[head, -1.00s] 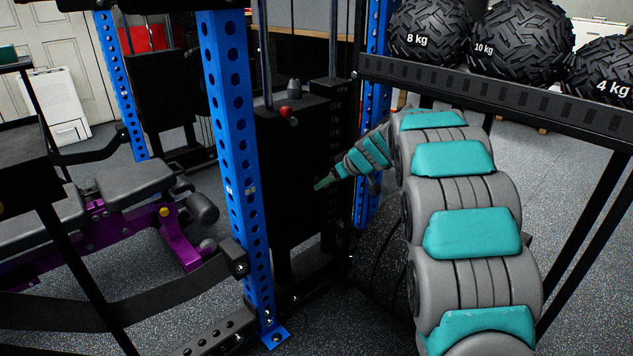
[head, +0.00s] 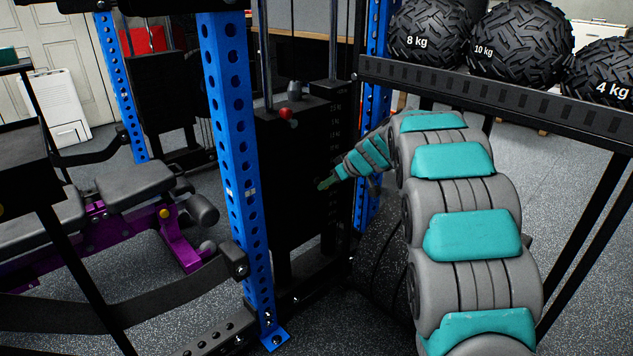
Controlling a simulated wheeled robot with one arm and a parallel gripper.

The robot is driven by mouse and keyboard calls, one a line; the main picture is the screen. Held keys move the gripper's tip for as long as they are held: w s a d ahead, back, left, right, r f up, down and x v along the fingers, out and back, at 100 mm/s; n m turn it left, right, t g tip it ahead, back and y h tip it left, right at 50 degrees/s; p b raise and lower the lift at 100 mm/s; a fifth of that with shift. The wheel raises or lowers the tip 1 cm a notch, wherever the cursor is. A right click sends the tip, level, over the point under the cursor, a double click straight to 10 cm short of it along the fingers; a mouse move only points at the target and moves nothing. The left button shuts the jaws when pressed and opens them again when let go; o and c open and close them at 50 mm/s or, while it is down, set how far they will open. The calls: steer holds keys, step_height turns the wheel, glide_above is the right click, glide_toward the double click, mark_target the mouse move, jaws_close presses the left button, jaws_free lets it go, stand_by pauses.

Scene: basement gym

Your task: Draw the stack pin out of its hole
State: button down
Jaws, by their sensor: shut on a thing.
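The black weight stack (head: 290,170) stands upright behind the blue post, with pale number marks down its right side. My gripper (head: 324,185), at the end of my grey and teal arm, is at the stack's face, roughly mid-height. It is shut on the stack pin, but the pin is too small and covered by the fingers to make out. I cannot tell how much of the pin is in its hole.
A red knob (head: 286,113) sits near the stack's top. A blue perforated post (head: 231,150) stands left of my gripper. A rack (head: 500,95) with heavy balls is at right. A purple-framed bench (head: 130,185) is at left.

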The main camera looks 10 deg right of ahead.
steer(key=shift+d, duration=0.1)
steer(key=s+d+b, duration=0.5)
steer(key=s+b, duration=0.3)
steer(key=shift+d, duration=0.3)
stand_by(1.0)
